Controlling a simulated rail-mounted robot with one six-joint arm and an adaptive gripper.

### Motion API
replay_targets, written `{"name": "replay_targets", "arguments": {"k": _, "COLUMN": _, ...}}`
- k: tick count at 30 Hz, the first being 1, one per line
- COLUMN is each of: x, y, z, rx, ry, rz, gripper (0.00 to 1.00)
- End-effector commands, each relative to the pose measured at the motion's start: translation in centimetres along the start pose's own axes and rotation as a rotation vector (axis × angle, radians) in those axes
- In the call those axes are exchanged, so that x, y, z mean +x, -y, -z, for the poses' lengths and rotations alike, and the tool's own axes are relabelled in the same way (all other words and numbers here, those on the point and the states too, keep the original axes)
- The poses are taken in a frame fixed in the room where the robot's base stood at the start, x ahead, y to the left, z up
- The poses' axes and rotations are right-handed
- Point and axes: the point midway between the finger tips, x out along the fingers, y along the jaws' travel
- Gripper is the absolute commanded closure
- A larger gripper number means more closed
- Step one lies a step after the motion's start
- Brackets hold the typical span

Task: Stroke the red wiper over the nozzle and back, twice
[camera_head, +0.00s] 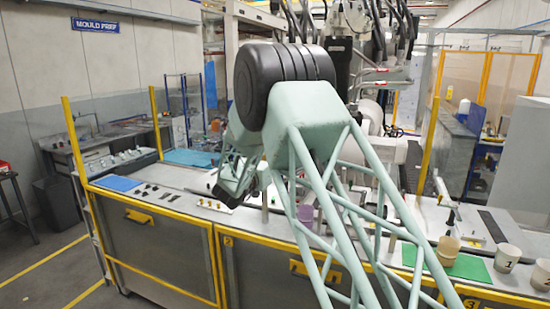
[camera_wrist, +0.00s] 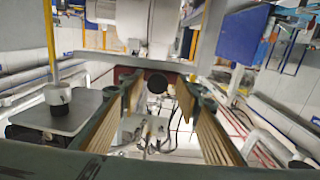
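My gripper (camera_wrist: 158,98) reaches forward in the wrist view, its two dark green fingers with tan ribbed pads standing wide apart. I see nothing clearly held between the pads. A dark red bar (camera_wrist: 124,72) lies across the gap beyond the fingers; I cannot tell whether it is the wiper. A round black end (camera_wrist: 157,83) shows in the gap; I cannot tell whether it is the nozzle. In the head view my gripper is a dark shape low over the bench, partly hidden by my arm. I cannot make out the wiper or nozzle there.
The long bench (camera_head: 150,204) carries small dark parts, a purple cup (camera_head: 305,213) and a blue mat (camera_head: 118,183). At the right are a tan cup (camera_head: 448,250), a green mat (camera_head: 468,268) and numbered white cups (camera_head: 507,257). Yellow posts (camera_head: 429,145) rise from the bench.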

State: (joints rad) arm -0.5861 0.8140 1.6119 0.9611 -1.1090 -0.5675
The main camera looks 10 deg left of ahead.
Motion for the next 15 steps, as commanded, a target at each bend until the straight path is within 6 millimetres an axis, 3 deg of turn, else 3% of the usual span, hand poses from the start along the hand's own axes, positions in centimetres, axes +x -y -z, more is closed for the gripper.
{"name": "replay_targets", "arguments": {"k": 15, "x": -6.5, "y": 0.1, "z": 0.1, "rx": 0.000, "ry": 0.000, "rz": 0.002, "gripper": 0.69}}
